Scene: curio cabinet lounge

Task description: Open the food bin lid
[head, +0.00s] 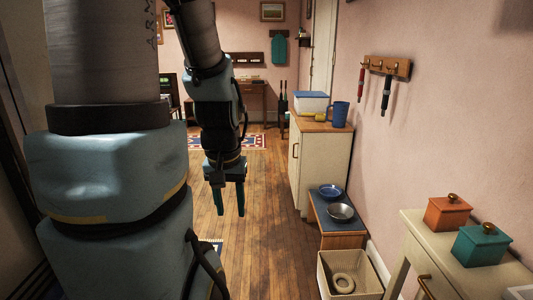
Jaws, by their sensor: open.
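A white bin with a blue lid (312,102) stands on top of the cream cabinet (306,170); it looks like the food bin, and its lid appears shut. My gripper (231,212) hangs over the wooden floor left of the cabinet, pointing down. Its two teal fingers are apart with nothing between them. The gripper is well apart from the bin. A small yellow item (320,117) lies in front of the bin, and a blue mug or jug (340,114) stands to its right.
A low bench (340,238) holds a blue bowl (330,191) and a metal bowl (340,212). A basket (369,270) with a ring stands nearer. An orange box (447,215) and teal box (481,246) sit on a cream table at right. Floor around my gripper is clear.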

